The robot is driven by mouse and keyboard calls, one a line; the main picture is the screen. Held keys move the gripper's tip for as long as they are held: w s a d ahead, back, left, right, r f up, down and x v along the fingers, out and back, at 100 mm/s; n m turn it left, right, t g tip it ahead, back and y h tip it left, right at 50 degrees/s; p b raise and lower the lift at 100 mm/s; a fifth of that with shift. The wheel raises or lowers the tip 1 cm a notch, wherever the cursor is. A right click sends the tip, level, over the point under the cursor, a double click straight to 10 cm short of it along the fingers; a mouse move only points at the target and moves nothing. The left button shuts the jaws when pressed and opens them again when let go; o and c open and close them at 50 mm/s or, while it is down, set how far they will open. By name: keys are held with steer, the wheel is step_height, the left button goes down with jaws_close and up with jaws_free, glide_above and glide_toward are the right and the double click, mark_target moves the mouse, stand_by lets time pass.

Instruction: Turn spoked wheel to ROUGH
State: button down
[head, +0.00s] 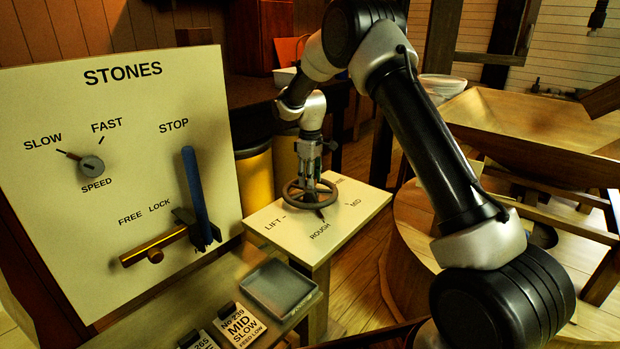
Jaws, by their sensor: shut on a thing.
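The spoked wheel (290,197) is a dark ring with spokes, lying flat above a pale slanted-looking panel (262,217). The panel has the labels LIFT at left, ROUGH at the front and MID at right; a further label at the back is partly hidden. A dark reddish pointer (320,214) under the wheel points toward ROUGH.
A grey tray (279,287) and printed cards (240,326) lie in front. A wooden hopper (530,125) stands at right.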

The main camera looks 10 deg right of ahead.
steer(key=c, duration=0.9)
jaws_free()
step_height(320, 180, up, 12)
